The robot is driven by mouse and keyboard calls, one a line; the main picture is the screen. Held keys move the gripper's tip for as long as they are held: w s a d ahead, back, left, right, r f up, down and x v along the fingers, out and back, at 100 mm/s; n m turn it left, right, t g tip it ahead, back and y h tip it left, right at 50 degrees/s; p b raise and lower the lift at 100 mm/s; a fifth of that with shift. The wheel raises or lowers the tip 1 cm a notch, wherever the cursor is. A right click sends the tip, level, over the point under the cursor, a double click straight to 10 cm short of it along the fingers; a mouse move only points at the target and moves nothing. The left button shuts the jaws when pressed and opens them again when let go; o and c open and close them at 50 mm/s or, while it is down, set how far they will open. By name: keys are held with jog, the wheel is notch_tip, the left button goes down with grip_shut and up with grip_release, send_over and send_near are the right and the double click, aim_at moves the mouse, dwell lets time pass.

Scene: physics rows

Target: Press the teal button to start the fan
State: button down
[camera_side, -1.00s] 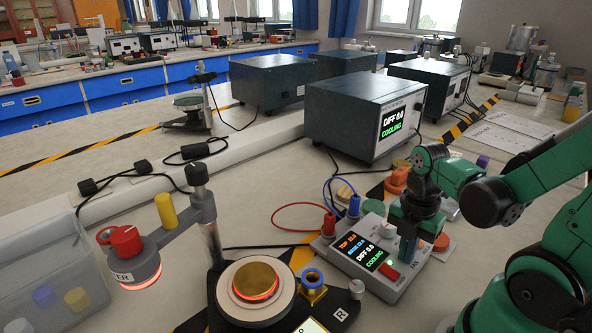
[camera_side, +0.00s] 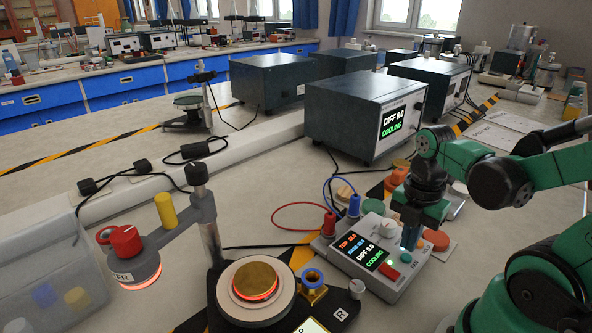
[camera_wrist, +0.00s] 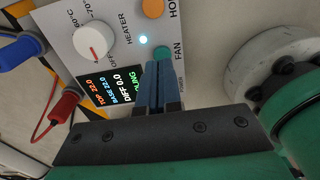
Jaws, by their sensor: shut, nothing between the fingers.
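The control box (camera_side: 345,262) has a lit screen (camera_side: 367,250) reading DIFF 0.0 and COOLING. In the wrist view, the teal button (camera_wrist: 163,51) sits by the FAN label, beside a small white light (camera_wrist: 143,40). My gripper (camera_wrist: 158,64) is shut and empty. Its blue fingertips overlap the near part of the button in that view; I cannot tell whether they touch it.
A white dial (camera_wrist: 95,40) and an orange button (camera_wrist: 153,8) are on the same panel. Red plug (camera_wrist: 65,104) and blue plug (camera_wrist: 33,50) stand along its edge. A heater lamp on a stand (camera_side: 210,245) and a glowing plate (camera_side: 256,282) are left of the box.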

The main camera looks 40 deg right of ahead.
aim_at(403, 254)
jog(key=shift+w+r, duration=0.2)
jog(key=shift+r, duration=2.55)
jog(key=w+a+r+m+t, duration=0.1)
jog(key=w+a+m+t, duration=0.6)
jog(key=m, duration=1.1)
jog(key=shift+w+a+r, duration=0.35)
jog(key=shift+w+a, duration=0.1)
jog(key=shift+w, duration=0.45)
